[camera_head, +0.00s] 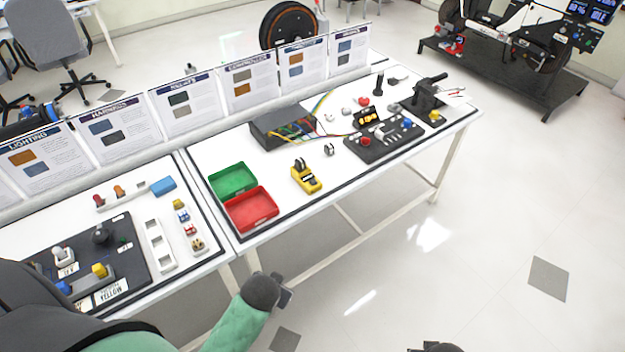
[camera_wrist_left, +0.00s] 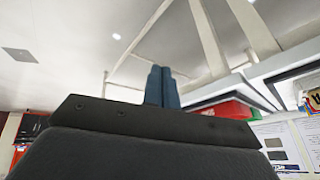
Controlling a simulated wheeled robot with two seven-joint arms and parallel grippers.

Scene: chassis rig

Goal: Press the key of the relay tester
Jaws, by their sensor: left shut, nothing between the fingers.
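A small yellow and black device (camera_head: 307,178) stands on the white table, right of the red tray; it may be the relay tester, but I can read no label and cannot make out its key. My left gripper (camera_head: 286,297) is low in front of the table's near edge, well apart from the device. Its fingers (camera_wrist_left: 162,87) show shut and empty in the left wrist view. A dark piece at the bottom edge of the head view may belong to my right arm; its fingers cannot be made out.
A green tray (camera_head: 232,180) and a red tray (camera_head: 251,209) sit by the near edge. A dark board with coloured parts (camera_head: 385,140), a grey box with wires (camera_head: 283,128) and a black clamp-like fixture (camera_head: 425,98) stand farther right. Placards line the back.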

